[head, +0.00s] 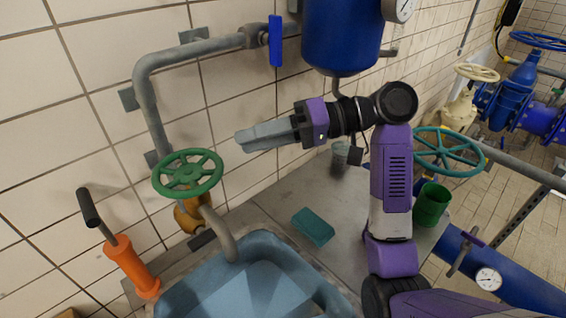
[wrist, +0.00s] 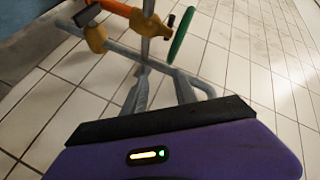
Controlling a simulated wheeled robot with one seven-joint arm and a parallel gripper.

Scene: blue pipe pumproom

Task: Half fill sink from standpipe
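The standpipe is a grey pipe (head: 150,105) on the tiled wall with a green handwheel (head: 188,175), a brass valve body and a curved spout (head: 220,235) over the blue sink (head: 190,290). A blue lever (head: 276,41) hangs vertically on the upper pipe. My gripper (head: 240,138) is in the air right of and above the handwheel, pointing left, apart from it. In the wrist view, its two fingers (wrist: 162,72) are spread with nothing between them. The green wheel (wrist: 181,36) shows edge-on ahead. I cannot tell the water level in the sink.
An orange hand pump (head: 132,265) stands left of the sink. A teal sponge (head: 313,227) and a green cup (head: 431,204) are on the grey counter (head: 275,207). A blue tank (head: 341,35) hangs above my arm. Blue piping and a teal handwheel (head: 449,152) are at right.

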